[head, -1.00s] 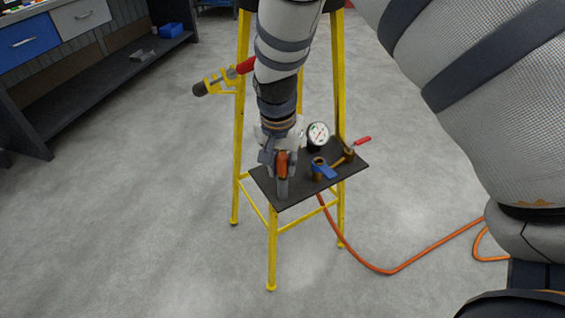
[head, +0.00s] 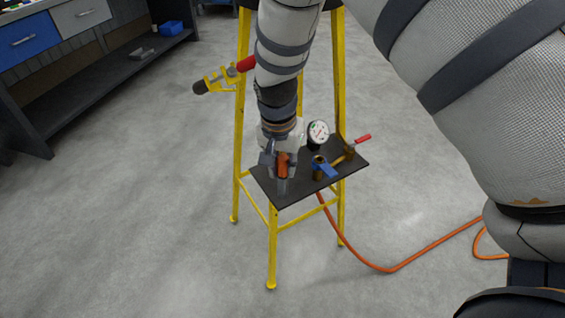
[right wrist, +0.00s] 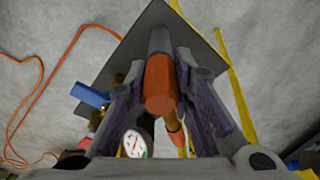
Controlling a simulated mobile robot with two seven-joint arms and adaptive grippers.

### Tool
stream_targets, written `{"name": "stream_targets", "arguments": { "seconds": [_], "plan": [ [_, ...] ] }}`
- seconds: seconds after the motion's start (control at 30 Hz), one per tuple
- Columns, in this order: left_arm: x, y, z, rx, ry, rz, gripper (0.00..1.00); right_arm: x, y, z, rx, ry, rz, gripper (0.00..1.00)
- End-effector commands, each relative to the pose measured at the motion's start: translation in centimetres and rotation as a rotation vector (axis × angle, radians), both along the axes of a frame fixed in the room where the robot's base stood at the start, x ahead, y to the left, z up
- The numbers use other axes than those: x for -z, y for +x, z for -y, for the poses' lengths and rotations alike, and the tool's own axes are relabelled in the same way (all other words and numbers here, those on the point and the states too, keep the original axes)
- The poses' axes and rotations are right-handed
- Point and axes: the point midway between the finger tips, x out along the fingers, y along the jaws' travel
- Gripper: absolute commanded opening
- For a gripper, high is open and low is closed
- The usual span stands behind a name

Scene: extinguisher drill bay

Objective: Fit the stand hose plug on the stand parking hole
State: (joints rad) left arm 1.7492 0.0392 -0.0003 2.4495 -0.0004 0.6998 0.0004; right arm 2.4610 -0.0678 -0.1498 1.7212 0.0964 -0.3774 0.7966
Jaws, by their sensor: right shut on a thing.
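My right gripper (head: 281,172) is shut on the stand hose plug, over the left part of the stand's dark shelf (head: 327,187). The plug has an orange body (right wrist: 160,88) and a grey round end (right wrist: 160,40); its orange part also shows in the head view (head: 283,164). In the right wrist view my right gripper (right wrist: 162,72) has a finger on each side of the plug, and the grey end points toward the shelf. I cannot make out the parking hole or tell whether the plug touches the shelf. My left gripper is not in view.
A round gauge (head: 318,134), a blue-handled brass valve (head: 323,168) and a red-handled lever (head: 357,141) sit right of my gripper. A yellow clamp-like fitting (head: 218,78) juts out left. An orange hose (head: 430,252) runs across the open floor.

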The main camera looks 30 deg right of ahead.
Motion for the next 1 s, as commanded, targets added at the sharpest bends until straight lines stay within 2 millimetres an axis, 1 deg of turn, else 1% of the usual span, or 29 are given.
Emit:
{"name": "stream_targets", "arguments": {
  "seconds": [0.27, 0.47, 0.5, 0.57, 0.6, 0.87, 0.93, 1.0],
  "plan": [
    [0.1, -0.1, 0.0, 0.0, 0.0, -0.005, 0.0, 0.5, 0.0, 0.0, 0.0, 0.0, 0.0, 0.0],
    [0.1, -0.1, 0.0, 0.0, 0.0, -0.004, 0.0, 0.5, 0.0, 0.0, 0.0, 0.001, 0.001, 0.0],
    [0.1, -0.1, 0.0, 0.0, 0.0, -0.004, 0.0, 0.5, 0.0, 0.0, 0.0, 0.001, 0.001, 0.29],
    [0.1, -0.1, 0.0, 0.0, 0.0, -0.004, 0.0, 0.5, 0.0, 0.0, 0.0, 0.001, 0.001, 0.42],
    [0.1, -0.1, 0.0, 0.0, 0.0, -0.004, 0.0, 0.5, 0.0, 0.0, 0.0, 0.0, 0.0, 0.45],
    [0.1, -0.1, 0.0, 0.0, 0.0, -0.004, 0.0, 0.4, 0.0, 0.0, 0.0, 0.0, 0.0, 0.45],
    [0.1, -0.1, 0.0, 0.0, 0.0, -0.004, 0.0, -0.1, 0.0, -0.1, 0.0, 0.0, 0.001, 0.45],
    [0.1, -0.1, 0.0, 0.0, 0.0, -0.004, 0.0, -1.3, -0.1, -0.2, 0.0, -0.001, 0.004, 0.45]
  ]
}}
